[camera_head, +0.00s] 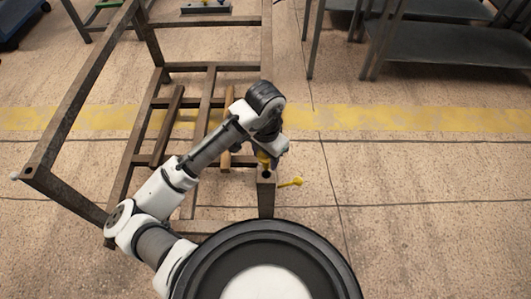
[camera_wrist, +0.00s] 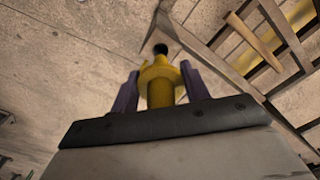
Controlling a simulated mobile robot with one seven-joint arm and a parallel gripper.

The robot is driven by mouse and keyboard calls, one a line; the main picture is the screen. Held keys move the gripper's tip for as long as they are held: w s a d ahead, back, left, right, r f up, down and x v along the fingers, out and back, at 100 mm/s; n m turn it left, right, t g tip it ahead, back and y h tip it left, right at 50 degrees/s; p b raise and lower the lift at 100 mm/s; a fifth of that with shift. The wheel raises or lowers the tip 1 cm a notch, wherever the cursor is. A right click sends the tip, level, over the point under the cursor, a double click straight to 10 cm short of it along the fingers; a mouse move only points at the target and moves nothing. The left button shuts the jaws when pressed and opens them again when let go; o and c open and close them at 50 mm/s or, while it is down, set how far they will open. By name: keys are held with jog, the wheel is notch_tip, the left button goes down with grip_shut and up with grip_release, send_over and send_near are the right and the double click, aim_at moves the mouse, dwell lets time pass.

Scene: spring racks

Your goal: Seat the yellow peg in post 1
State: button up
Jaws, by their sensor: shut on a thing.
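The yellow peg (camera_wrist: 160,88) has a wide collar and stands between the two purple fingers of my gripper (camera_wrist: 155,88) in the wrist view. The fingers are shut on it. A dark round spot shows at its far end; I cannot tell if it is the peg's tip or a hole. In the head view the peg (camera_head: 264,157) shows as a small yellow patch below my gripper (camera_head: 265,154), just above a square post top (camera_head: 266,175) with a dark opening. I cannot tell whether the peg touches this post. No post number is readable.
A yellow pin-like piece (camera_head: 291,183) sticks out to the right of the post. The brown steel rack frame (camera_head: 75,92) with crossbars lies left of and behind my gripper. Grey shelving (camera_head: 450,45) stands at the back right. The floor at right is clear.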

jog(key=shift+f+b, duration=0.9)
jog(key=shift+f, duration=0.55)
jog(key=shift+f+b, duration=2.1)
jog(key=shift+f, duration=0.4)
jog(key=o, duration=1.4)
jog(key=shift+r, duration=0.1)
notch_tip(320, 180, up, 14)
jog(key=shift+f+p, duration=0.1)
jog(key=shift+p, duration=0.8)
